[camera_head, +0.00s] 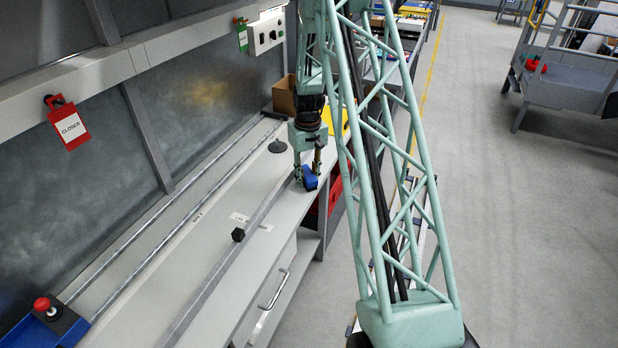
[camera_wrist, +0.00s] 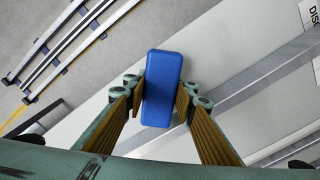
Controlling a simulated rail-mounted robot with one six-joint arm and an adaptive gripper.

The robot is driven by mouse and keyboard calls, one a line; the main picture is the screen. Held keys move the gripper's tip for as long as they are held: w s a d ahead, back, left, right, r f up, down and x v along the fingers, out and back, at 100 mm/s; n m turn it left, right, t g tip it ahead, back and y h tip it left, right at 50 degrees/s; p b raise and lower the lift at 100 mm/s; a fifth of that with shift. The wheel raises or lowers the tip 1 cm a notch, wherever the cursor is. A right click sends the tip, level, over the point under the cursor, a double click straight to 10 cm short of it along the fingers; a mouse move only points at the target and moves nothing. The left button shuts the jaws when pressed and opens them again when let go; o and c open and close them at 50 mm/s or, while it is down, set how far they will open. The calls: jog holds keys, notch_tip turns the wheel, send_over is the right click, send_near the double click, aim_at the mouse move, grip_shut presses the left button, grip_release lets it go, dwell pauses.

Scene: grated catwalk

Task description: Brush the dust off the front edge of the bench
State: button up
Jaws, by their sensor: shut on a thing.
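My gripper (camera_head: 308,174) is shut on a blue brush (camera_head: 310,181), low over the bench (camera_head: 280,215) near its front edge. In the wrist view the brush is a blue block (camera_wrist: 162,88) between the two fingers of my gripper (camera_wrist: 160,100). The bench top (camera_wrist: 215,80) lies beneath it, and the floor shows beyond the front edge. The brush's underside is hidden, so I cannot tell whether it touches the bench. I cannot make out dust on the edge in either view.
A metal rail (camera_head: 222,262) runs along the bench top, with a small black block (camera_head: 238,234) at it. A dark disc-based stand (camera_head: 278,146) and a cardboard box (camera_head: 284,95) are farther back. A red stop button (camera_head: 42,304) sits near left. A drawer handle (camera_head: 274,290) projects from the front.

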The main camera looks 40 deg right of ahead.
aim_at(306, 174)
jog(key=shift+s+a, duration=0.2)
jog(key=shift+a, duration=0.2)
notch_tip(306, 174, up, 5)
jog(key=shift+w+f+p, duration=0.1)
jog(key=shift+f+p, duration=0.1)
jog(key=shift+p, duration=0.65)
jog(key=shift+r+p, duration=0.65)
jog(key=shift+r, duration=1.05)
